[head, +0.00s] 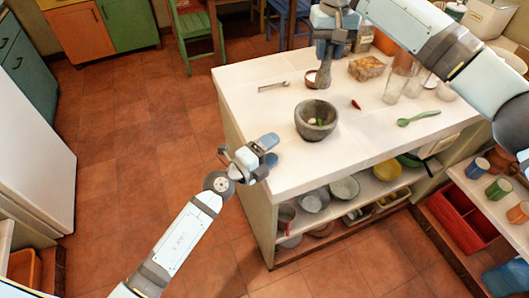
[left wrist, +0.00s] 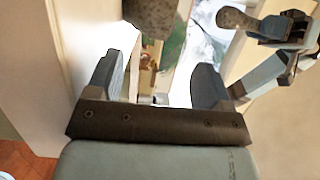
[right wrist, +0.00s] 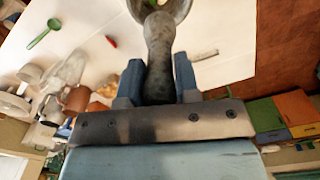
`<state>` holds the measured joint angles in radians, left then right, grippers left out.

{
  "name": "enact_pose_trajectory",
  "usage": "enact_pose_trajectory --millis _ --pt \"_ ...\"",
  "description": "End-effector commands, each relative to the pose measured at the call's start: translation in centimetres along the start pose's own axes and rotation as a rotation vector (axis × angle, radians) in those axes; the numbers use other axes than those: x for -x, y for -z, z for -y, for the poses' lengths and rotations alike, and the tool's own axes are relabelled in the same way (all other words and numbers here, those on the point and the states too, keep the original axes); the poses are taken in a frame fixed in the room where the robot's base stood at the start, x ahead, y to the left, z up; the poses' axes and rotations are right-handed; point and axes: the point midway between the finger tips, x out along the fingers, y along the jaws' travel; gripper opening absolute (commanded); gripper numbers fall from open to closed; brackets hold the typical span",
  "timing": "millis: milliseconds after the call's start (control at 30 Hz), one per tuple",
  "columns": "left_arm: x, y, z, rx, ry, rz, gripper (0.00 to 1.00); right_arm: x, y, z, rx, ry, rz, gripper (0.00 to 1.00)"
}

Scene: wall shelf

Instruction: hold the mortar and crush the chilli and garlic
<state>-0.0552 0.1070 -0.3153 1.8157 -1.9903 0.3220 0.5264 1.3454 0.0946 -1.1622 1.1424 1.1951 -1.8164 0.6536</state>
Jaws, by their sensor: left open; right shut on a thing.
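The grey stone mortar (head: 304,128) stands on the white counter, with small pale and green pieces (head: 317,121) inside. A red chilli (head: 356,104) lies on the counter to its right. My right gripper (head: 324,62) is shut on the stone pestle (head: 323,78), which hangs behind the mortar, apart from it. In the right wrist view the pestle (right wrist: 159,50) is between the fingers, with the mortar rim (right wrist: 185,8) beyond. My left gripper (head: 270,150) is open and empty near the counter's left edge, left of and nearer than the mortar. In the left wrist view the mortar (left wrist: 152,16) is ahead.
A green spoon (head: 418,118), glasses (head: 393,88) and a basket (head: 366,68) are to the right. The counter (head: 345,160) in front of the mortar is clear. Bowls stand on the shelf below.

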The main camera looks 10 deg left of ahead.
Motion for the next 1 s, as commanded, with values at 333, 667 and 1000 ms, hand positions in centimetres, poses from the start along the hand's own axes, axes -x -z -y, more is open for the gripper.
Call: enact_pose_trajectory --millis 333,667,1000 --pt "-6.7 0.0 0.1 0.0 0.002 0.0 0.74 0.1 0.0 0.0 0.0 0.0 -0.001 0.06" --pt "-9.9 0.0 0.1 0.001 0.001 0.001 0.74 0.1 0.0 0.0 0.0 0.0 -0.001 0.06" --pt "-10.0 0.0 0.1 0.001 0.001 0.001 0.65 0.1 0.0 0.0 0.0 0.0 -0.001 0.06"
